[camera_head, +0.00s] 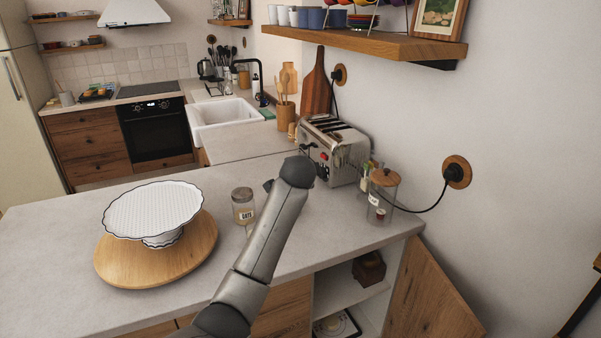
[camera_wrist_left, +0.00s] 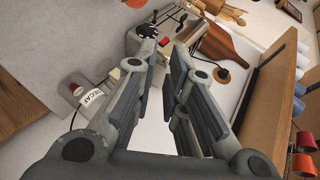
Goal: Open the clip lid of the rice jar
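No jar shows a label that I can read as rice. A small glass jar (camera_head: 243,207) with a metallic-looking lid stands on the counter, left of my arm; its label is too small to read surely. A taller glass jar (camera_head: 381,195) with a wooden lid stands at the right; its label appears to read DECAF in the left wrist view (camera_wrist_left: 92,101). My left gripper (camera_wrist_left: 164,48) is open in the left wrist view, with nothing between its fingers. In the head view my arm hides it, in front of the toaster. My right gripper is not in view.
A white cake stand (camera_head: 153,210) sits on a round wooden board (camera_head: 155,263) at left. A wall shelf (camera_head: 365,42) overhangs the counter. A cabinet door (camera_head: 432,295) hangs open below.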

